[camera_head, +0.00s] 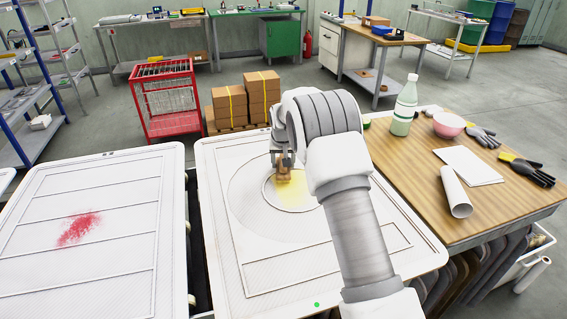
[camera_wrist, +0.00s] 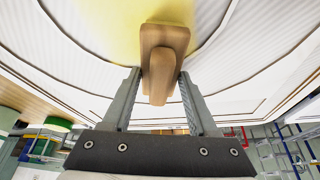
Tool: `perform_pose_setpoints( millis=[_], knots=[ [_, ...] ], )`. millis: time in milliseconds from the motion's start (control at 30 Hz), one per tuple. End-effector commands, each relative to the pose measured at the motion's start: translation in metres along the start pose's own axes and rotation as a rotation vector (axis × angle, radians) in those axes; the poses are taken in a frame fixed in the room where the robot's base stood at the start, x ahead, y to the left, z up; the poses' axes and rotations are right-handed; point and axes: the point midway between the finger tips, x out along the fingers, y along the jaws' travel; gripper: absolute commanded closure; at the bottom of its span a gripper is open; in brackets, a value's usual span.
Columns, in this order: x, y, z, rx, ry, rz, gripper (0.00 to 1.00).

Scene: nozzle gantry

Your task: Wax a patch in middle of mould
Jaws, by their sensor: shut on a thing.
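The white mould (camera_head: 220,200) in the middle has a raised ring at its centre, with a yellowish patch (camera_head: 293,192) inside the ring. The patch also shows in the wrist view (camera_wrist: 105,25). My gripper (camera_head: 283,168) is over the ring at the patch's left side. It is shut on a wooden-handled tool (camera_wrist: 160,62), whose wooden base is against or very near the patch. The tool's underside is hidden, so I cannot tell whether it touches. My arm hides part of the mould's right side.
A second white mould (camera_head: 120,235) with a red smear (camera_head: 78,229) lies at left. The wooden table (camera_head: 415,165) at right holds a bottle (camera_head: 404,105), a pink bowl (camera_head: 448,125), gloves (camera_head: 527,170), paper and a white roll (camera_head: 456,192). Boxes and a red cage trolley (camera_head: 168,100) stand behind.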

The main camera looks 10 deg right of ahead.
Motion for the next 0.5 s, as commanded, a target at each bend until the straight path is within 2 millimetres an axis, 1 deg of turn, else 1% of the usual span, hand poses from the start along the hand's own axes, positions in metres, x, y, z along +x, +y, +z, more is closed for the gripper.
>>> perform_pose_setpoints(
  millis=[167, 500],
  knots=[
    [-0.011, 0.000, -0.005, 0.000, 0.001, 0.000, 0.85],
    [-0.043, 0.000, -0.018, 0.000, 0.002, 0.000, 0.85]
  ],
)
